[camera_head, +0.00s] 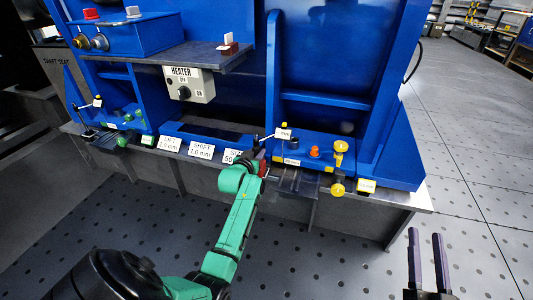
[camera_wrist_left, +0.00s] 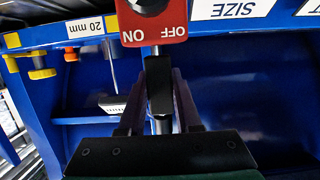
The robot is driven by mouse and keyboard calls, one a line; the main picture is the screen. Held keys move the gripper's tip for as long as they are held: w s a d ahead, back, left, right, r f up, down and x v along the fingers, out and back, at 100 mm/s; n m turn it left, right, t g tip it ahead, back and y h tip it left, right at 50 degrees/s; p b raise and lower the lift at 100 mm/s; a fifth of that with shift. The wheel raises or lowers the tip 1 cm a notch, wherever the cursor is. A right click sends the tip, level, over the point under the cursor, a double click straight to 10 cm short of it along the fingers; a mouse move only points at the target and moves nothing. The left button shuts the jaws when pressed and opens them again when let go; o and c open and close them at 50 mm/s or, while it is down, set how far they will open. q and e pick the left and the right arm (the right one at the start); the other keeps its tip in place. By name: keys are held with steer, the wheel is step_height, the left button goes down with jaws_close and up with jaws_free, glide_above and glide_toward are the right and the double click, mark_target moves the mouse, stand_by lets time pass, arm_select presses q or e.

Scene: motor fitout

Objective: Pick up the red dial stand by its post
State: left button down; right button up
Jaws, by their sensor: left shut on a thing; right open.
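The red dial stand has a red base marked ON and OFF (camera_wrist_left: 155,24) with a dark knob, seen upside down in the left wrist view. Its dark post (camera_wrist_left: 160,85) runs between my left fingers. My left gripper (camera_head: 256,160) is shut on this post at the front of the bench. In the head view a red part (camera_head: 262,169) shows beside the gripper, and a thin arm leads to a small white piece (camera_head: 283,134). The gripper hides much of the stand; I cannot tell whether its base touches the bench. My right gripper (camera_head: 428,262) is open and empty, over the floor.
A blue fixture with yellow knobs (camera_head: 340,150) is close on the right. White label plates (camera_head: 201,150) line the bench front on the left. A second, dark stand (camera_head: 88,132) is at far left. The HEATER box (camera_head: 188,84) hangs behind. Floor at right is clear.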

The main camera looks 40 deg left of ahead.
arm_select(q)
steer(key=shift+p+v, duration=1.25)
steer(key=shift+v, duration=0.1)
steer(key=shift+f+p+v, duration=0.15)
steer(key=shift+p+v, duration=0.4)
steer(key=shift+v, duration=0.1)
steer(key=shift+f+p+v, duration=0.15)
steer(key=shift+p+v, duration=0.35)
steer(key=shift+v, duration=0.15)
steer(key=s+r+p, duration=0.2)
steer(key=p, duration=0.1)
steer(key=s+d+r+p, duration=0.1)
steer(key=s+p, duration=0.1)
steer(key=p, duration=0.2)
steer(key=shift+d+r, duration=0.15)
steer(key=shift+r, duration=0.25)
